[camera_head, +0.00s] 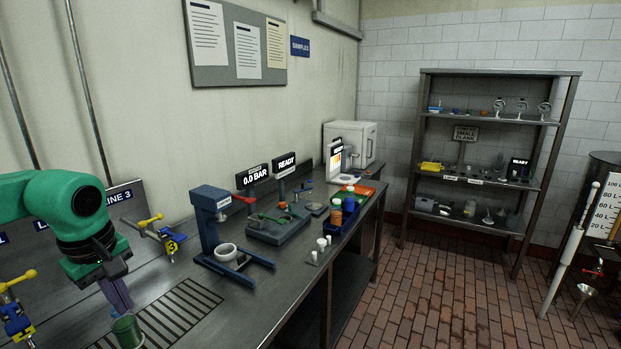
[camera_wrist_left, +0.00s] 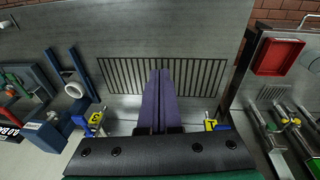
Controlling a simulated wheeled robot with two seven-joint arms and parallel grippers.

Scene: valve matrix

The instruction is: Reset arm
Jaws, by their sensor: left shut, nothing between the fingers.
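My left arm comes in from the left in the head view. Its gripper (camera_head: 117,297) points down over the steel bench (camera_head: 185,265), with purple fingers. In the left wrist view the fingers (camera_wrist_left: 157,95) are pressed together with nothing between them. A green cup-like thing (camera_head: 127,332) shows just below the fingertips in the head view; I cannot tell whether they touch. A yellow-handled valve tagged 3 (camera_head: 168,243) is to the right of the gripper, apart from it. Another yellow-handled valve (camera_head: 18,312) is at the left edge. My right gripper is not in view.
A slotted drain (camera_head: 180,310) lies in the bench top. A blue press stand (camera_head: 212,225) with a white cup (camera_head: 226,252), a grey test fixture (camera_head: 277,225) and a blue bin of bottles (camera_head: 341,220) stand farther right. A metal shelf (camera_head: 480,123) is at the back.

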